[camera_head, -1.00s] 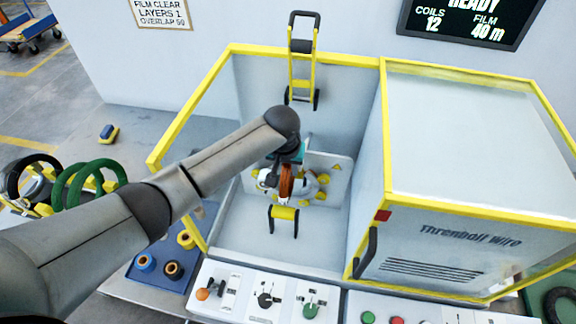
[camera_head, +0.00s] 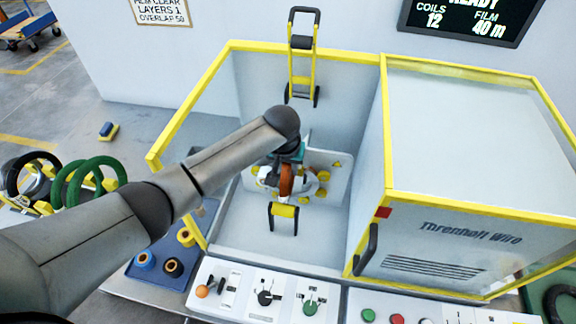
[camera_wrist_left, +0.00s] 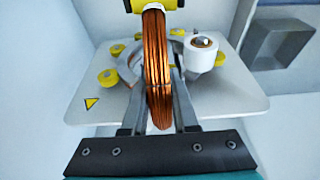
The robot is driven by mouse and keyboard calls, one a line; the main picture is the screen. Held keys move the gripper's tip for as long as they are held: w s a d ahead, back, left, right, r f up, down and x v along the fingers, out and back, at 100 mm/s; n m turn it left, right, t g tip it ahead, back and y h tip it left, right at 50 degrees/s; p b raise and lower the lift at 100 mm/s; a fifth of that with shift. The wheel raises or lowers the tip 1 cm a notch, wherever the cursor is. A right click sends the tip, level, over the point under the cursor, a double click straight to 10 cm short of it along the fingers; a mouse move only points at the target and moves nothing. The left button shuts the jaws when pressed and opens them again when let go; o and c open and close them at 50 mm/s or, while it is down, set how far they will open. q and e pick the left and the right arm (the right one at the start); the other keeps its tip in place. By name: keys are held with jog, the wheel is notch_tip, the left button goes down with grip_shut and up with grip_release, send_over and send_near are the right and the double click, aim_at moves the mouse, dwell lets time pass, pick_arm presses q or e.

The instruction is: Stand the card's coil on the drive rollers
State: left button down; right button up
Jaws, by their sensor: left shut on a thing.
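The copper coil (camera_head: 286,180) is a thin ring held upright, seen nearly edge-on inside the yellow-framed bay. My left gripper (camera_wrist_left: 159,112) is shut on the copper coil, which also shows in the left wrist view (camera_wrist_left: 157,50), rising between the fingers. A yellow roller (camera_head: 284,211) on black brackets stands on the bay floor, just nearer than the coil in the head view. A yellow roller part (camera_wrist_left: 130,6) shows behind the coil's far end in the wrist view. I cannot tell whether coil and roller touch. My right gripper is out of view.
A pale plate with a ring and several yellow rollers (camera_wrist_left: 112,77) stands close to the coil, with a white film spool (camera_wrist_left: 201,52). Yellow frame bars (camera_head: 185,110) edge the bay. A control panel (camera_head: 262,298) lines the front.

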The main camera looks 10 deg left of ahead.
pick_arm(q)
jog(key=shift+f, duration=0.1)
jog(key=c, duration=0.6)
grip_release()
jog(key=shift+s+f, duration=0.1)
jog(key=shift+f, duration=0.05)
jog(key=p+v, duration=0.1)
jog(key=v, duration=1.4)
jog(key=shift+r, duration=0.25)
